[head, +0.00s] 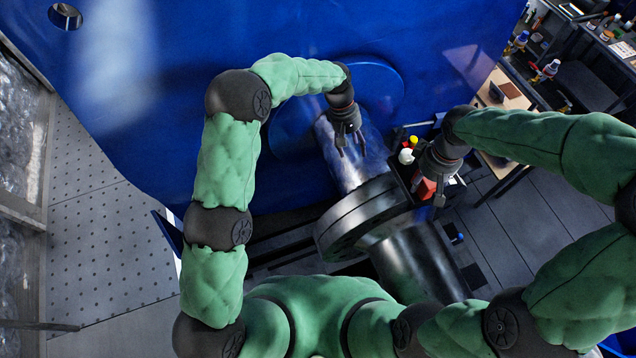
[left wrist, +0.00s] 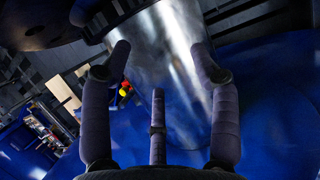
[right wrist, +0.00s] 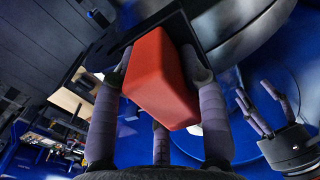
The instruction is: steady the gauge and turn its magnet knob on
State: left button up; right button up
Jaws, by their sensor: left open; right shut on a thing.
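My right gripper (head: 428,192) is shut on a red block (right wrist: 160,80), which sits between its fingers in the right wrist view. The block also shows in the head view (head: 425,188), at a dark tray beside the shaft's flange. I cannot tell whether it rests on anything. My left gripper (head: 352,148) is open and empty, fingers spread over the bare shiny shaft (left wrist: 165,60); I cannot tell whether they touch it. It also shows at the right of the right wrist view (right wrist: 262,112). I cannot make out a gauge dial or a magnet knob in any view.
The dark tray (head: 398,166) holds a white round item (head: 405,156) and a yellow-topped item (head: 413,140). A thick black flange (head: 345,222) lies below the left gripper. A large blue housing (head: 160,100) fills the back. A cluttered bench (head: 600,40) stands at the upper right.

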pick_arm(q)
jog(key=s+a+f+t, duration=0.1)
jog(key=s+a+f, duration=0.5)
jog(key=a+f, duration=0.4)
jog(key=shift+s+f+m+h, duration=0.2)
jog(key=shift+f+m+h, duration=0.1)
jog(key=shift+f, duration=1.15)
jog(key=n+g+y, duration=0.1)
jog(key=n+g, duration=0.1)
send_near(407, 154)
jog(key=x, duration=0.9)
jog(key=shift+f, duration=0.25)
jog(key=c, duration=1.1)
